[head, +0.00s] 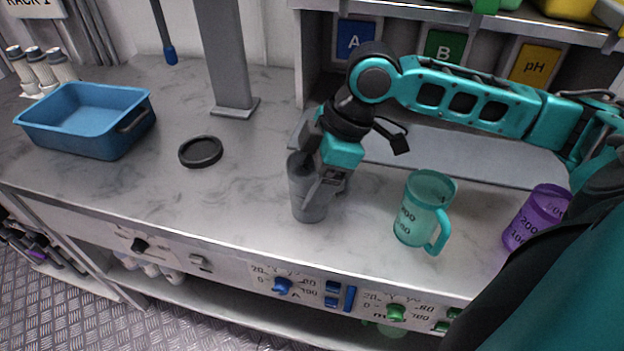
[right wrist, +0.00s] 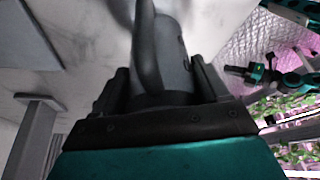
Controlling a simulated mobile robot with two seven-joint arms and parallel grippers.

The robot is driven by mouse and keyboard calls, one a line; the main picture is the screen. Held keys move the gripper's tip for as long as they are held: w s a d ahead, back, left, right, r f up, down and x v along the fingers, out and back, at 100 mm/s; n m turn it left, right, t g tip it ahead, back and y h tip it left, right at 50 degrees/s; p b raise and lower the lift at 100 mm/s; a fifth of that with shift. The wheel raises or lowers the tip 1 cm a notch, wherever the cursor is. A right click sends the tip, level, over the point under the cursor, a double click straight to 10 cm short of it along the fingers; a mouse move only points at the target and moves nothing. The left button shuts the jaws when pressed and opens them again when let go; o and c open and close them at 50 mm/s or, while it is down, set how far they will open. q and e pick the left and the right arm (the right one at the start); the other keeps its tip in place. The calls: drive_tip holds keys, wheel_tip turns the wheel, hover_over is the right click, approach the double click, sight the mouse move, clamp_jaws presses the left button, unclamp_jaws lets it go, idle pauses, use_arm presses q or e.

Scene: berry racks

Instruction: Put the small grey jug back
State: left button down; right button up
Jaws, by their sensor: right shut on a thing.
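The small grey jug (head: 301,194) is upright at the middle of the counter, left of a green jug. Whether its base touches the counter is hard to tell. My right gripper (head: 329,184) comes down over it from above and is shut on it, at the handle side. In the right wrist view the grey jug (right wrist: 178,60) sits between the fingers of my right gripper (right wrist: 163,88), with its curved handle towards the camera.
A green jug (head: 419,221) and a purple jug (head: 524,222) stand to the right. A black round disc (head: 201,151) lies at left, near a blue tub (head: 75,137). A grey post (head: 225,60) rises behind. The counter between disc and grey jug is clear.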

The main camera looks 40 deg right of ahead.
drive_tip(key=o, duration=1.1)
drive_tip(key=shift+o, duration=0.2)
drive_tip(key=shift+r, duration=0.15)
drive_tip(key=p+v, duration=0.2)
drive_tip(key=v, duration=1)
